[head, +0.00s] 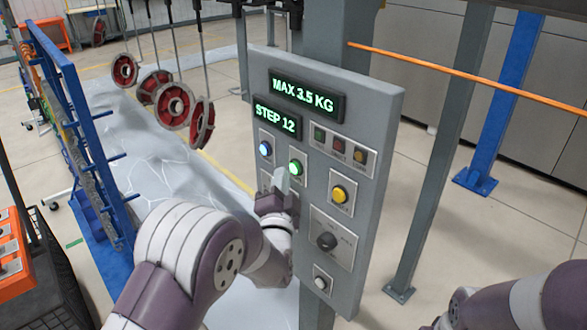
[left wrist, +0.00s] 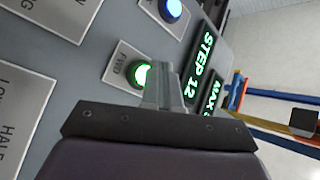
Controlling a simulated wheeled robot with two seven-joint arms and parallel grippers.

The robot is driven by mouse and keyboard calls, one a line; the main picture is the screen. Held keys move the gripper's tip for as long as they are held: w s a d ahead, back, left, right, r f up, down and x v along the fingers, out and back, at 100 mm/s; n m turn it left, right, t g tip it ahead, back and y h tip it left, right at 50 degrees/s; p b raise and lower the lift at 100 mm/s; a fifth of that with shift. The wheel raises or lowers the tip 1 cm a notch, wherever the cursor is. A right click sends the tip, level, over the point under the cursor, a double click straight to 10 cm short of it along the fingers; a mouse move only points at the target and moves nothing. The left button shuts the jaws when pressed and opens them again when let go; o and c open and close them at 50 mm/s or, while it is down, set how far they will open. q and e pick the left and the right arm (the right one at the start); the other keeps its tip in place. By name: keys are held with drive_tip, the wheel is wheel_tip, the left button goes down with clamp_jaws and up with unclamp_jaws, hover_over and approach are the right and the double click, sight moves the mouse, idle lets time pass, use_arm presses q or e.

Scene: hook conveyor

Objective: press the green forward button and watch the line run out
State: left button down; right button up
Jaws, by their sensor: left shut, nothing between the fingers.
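The grey control panel (head: 372,115) stands upright in the middle of the head view. Its green forward button (head: 295,167) is lit; the left wrist view shows this button (left wrist: 141,76) glowing on a plate marked FWD. My left gripper (head: 281,178) is shut and empty, its fingertips just below the green button in the head view. In the left wrist view the closed fingers (left wrist: 168,88) overlap the button's edge. I cannot tell whether they touch it. A display (head: 277,118) reads STEP 12. My right gripper is out of view; only part of my right arm shows.
A lit blue button (head: 265,149) sits left of the green one, a yellow button (head: 339,194) to its right and a black knob (head: 327,241) lower down. Red wheel-like parts (head: 175,105) hang from hooks behind the panel. A blue rack (head: 75,95) stands left.

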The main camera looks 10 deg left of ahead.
use_arm(q)
drive_tip(key=shift+w+d, duration=0.1)
idle(0.4)
drive_tip(key=shift+w+d+b, duration=0.2)
drive_tip(key=shift+w+b, duration=0.05)
drive_tip(key=shift+b, duration=0.05)
